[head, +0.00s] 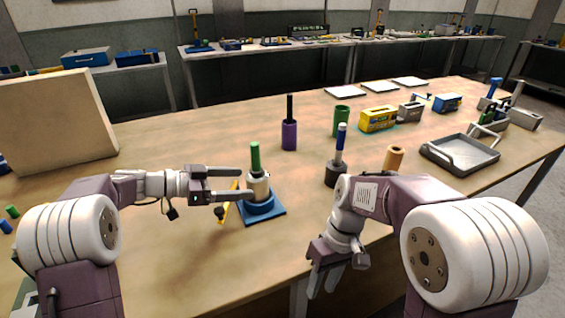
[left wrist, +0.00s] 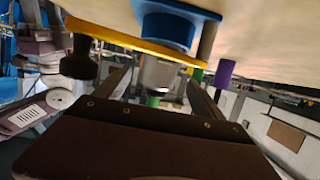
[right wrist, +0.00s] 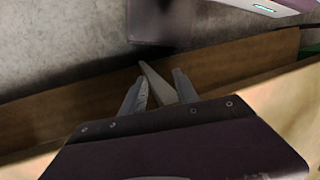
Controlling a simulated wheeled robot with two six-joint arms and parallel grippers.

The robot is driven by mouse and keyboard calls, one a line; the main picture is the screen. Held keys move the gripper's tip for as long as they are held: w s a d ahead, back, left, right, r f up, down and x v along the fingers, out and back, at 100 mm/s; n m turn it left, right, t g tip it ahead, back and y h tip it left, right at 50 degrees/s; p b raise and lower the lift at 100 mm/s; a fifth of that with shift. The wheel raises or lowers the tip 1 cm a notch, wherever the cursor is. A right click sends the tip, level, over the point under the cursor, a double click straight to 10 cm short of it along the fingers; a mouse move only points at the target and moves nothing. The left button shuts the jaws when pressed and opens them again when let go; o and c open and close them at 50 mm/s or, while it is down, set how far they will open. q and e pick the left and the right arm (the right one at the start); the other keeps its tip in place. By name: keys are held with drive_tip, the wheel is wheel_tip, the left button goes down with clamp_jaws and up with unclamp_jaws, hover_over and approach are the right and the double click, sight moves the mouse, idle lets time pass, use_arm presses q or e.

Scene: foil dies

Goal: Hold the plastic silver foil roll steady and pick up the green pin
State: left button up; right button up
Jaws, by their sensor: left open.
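The silver foil roll (head: 259,188) stands upright in a round blue holder on a blue base plate (head: 268,217). The green pin (head: 255,157) stands upright out of its top. My left gripper (head: 240,185) is open and level, its fingers reaching to the roll's left side from the left. In the left wrist view, the roll (left wrist: 157,76) shows between the open fingers, with the green pin (left wrist: 152,101) beyond it. I cannot tell whether a finger touches it. My right gripper (head: 321,288) hangs low at the table's front edge, fingers partly apart and empty.
A yellow bar with a black knob (head: 220,213) is beside the blue base, below my left gripper. A purple cylinder with a black pin (head: 289,135) and a dark holder with a blue pin (head: 336,175) stand nearby. A grey tray (head: 459,155) lies further right.

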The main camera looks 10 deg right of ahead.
sight(267, 182)
drive_tip(key=a+r+n, duration=0.1)
drive_tip(key=r, duration=0.1)
drive_tip(key=a+r+n+g+y, duration=0.1)
drive_tip(key=r, duration=0.1)
drive_tip(key=a+r+n, duration=0.1)
drive_tip(key=r, duration=0.1)
drive_tip(key=shift+w+a+r+g+y, duration=0.1)
drive_tip(key=shift+w+a+g+y, duration=0.1)
drive_tip(key=shift+w+g+y, duration=0.15)
use_arm(q)
drive_tip(key=x, duration=0.9)
use_arm(e)
drive_tip(key=w+r+n+t+y, duration=0.2)
drive_tip(key=w+r+n+t, duration=0.1)
drive_tip(key=w+r, duration=0.4)
drive_tip(key=w+a+r+n+t+y, duration=0.1)
drive_tip(key=w+r+n+t+y, duration=0.1)
drive_tip(key=w+r+t, duration=0.3)
drive_tip(key=w+r+y, duration=0.1)
drive_tip(key=w+r, duration=0.2)
drive_tip(key=w, duration=0.4)
drive_tip(key=shift+w+a+n+t, duration=0.2)
drive_tip(key=shift+a+n+t, duration=0.05)
drive_tip(key=shift+n+t, duration=0.15)
drive_tip(key=shift+r, duration=0.1)
